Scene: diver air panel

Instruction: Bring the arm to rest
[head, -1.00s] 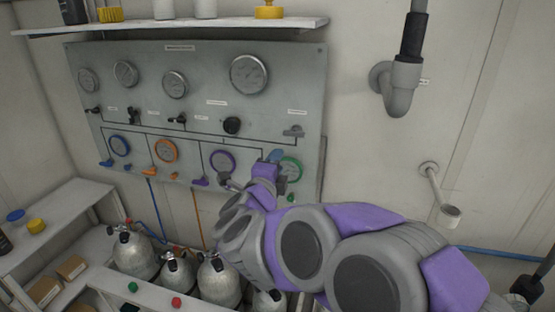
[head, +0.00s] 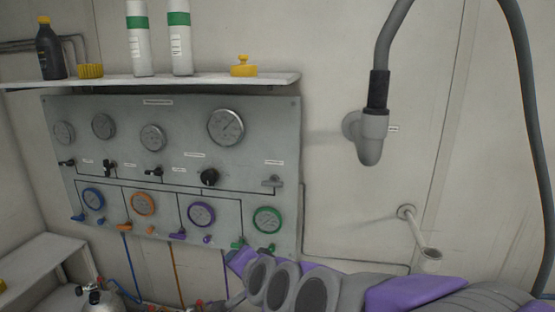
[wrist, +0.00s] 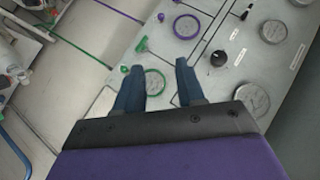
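My arm, grey and purple, reaches in from the lower right of the head view. My gripper (head: 250,252) is small there, in front of the lower right corner of the grey air panel (head: 110,172). In the wrist view my gripper (wrist: 160,75) shows two dark blue fingers spread wide apart with nothing between them touching. The green-ringed gauge (wrist: 154,82) lies beyond and between the fingers. In the head view the same green gauge (head: 267,219) sits just above my gripper. The purple gauge (head: 201,214), orange gauge (head: 143,203) and blue gauge (head: 93,199) are to its left.
A shelf (head: 190,83) with bottles and yellow items runs above the panel. A grey hose fitting (head: 371,140) hangs on the wall to the right, with a wall pipe holder (head: 418,232) below it. Gas cylinders (head: 95,298) stand at lower left. The wall between panel and fitting is bare.

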